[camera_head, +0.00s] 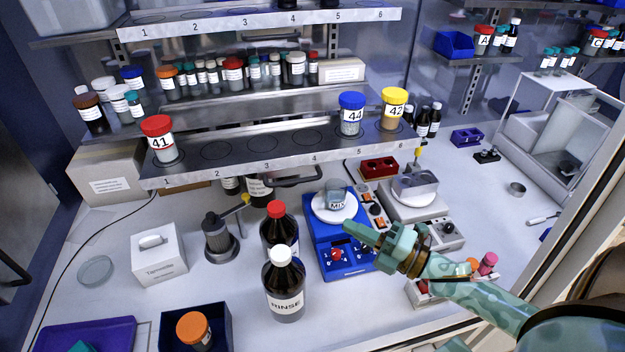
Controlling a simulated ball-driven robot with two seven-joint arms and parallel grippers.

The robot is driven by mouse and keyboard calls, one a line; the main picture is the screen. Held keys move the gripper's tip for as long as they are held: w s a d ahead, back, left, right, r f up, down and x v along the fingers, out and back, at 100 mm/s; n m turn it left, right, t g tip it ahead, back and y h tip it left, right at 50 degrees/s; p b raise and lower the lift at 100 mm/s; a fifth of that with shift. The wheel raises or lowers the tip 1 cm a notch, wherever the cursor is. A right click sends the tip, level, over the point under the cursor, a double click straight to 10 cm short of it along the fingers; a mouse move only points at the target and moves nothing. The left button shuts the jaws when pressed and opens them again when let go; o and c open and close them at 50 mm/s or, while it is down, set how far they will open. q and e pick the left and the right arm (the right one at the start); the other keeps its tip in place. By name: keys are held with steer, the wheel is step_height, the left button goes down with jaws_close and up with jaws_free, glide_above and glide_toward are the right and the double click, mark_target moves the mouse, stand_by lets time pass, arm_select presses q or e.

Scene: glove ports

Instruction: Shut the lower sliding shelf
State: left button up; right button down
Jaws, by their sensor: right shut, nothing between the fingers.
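The lower sliding shelf (235,165) is a metal plate with numbered round places, standing out in front of the rack. It has a dark handle (298,181) under its front edge. On it stand a red-capped jar 41 (159,141) at the left, a blue-capped jar 44 (350,116) and a yellow-capped jar (393,110) at the right. My right gripper (352,231), green, comes in from the right. It is shut and empty, below and right of the handle, apart from it, over the blue mixer. My left gripper is not in view.
A numbered upper shelf (250,24) is above. Some bench at left is clear.

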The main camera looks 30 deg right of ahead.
steer(key=r+p+x, duration=0.1)
steer(key=x, duration=0.3)
steer(key=p, duration=0.1)
glide_toward(293, 183)
steer(key=w+a, duration=0.4)
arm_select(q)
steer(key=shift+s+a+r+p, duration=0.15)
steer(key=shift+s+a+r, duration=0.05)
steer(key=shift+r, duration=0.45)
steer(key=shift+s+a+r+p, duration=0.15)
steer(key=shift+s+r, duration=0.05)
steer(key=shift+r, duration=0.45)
arm_select(e)
steer(key=shift+w+d+r, duration=0.15)
steer(key=shift+w+d, duration=0.25)
steer(key=shift+w, duration=0.1)
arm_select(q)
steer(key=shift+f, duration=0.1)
